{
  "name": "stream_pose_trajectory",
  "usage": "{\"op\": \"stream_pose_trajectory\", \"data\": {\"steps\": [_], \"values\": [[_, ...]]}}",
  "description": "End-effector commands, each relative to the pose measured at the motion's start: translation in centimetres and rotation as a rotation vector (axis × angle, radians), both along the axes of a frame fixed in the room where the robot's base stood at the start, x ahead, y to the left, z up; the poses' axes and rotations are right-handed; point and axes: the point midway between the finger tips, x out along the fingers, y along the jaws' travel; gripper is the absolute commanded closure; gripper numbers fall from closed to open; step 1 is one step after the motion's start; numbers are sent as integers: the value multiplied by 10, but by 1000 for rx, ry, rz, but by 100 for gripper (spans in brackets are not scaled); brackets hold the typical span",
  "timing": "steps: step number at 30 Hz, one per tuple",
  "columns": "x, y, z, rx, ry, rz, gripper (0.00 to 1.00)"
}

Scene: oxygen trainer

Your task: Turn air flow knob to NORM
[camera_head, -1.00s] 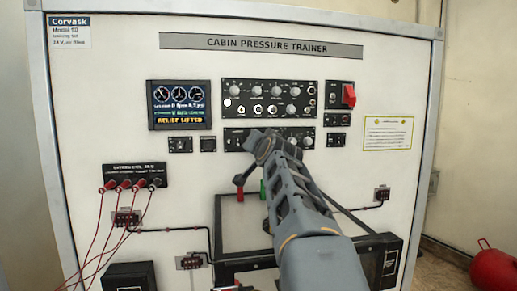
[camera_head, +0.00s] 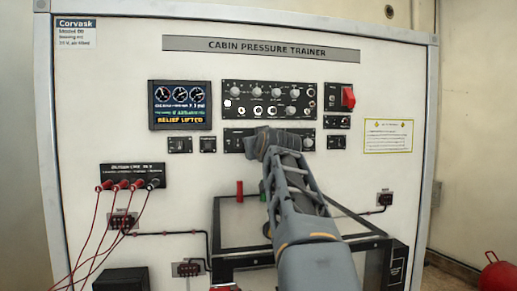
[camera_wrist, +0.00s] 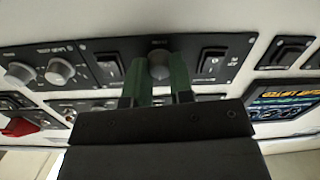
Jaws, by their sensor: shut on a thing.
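In the head view, my gripper (camera_head: 268,143) is at the lower black panel (camera_head: 234,143) and hides this knob. I cannot tell which setting the knob points to.
A larger panel (camera_head: 270,100) with several knobs is above. A display (camera_head: 180,105) reads RELIEF LIFTED. Red cables (camera_head: 93,225) hang at the left. A black-framed box (camera_head: 230,237) stands below my arm.

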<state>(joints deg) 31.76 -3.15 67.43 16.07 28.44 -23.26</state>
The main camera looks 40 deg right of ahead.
Motion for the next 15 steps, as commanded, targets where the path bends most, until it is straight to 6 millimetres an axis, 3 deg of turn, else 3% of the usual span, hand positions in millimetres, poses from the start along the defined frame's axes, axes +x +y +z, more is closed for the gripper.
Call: {"op": "stream_pose_trajectory", "data": {"steps": [15], "values": [[0, 0, 0, -39, 19, 1, 100]]}}
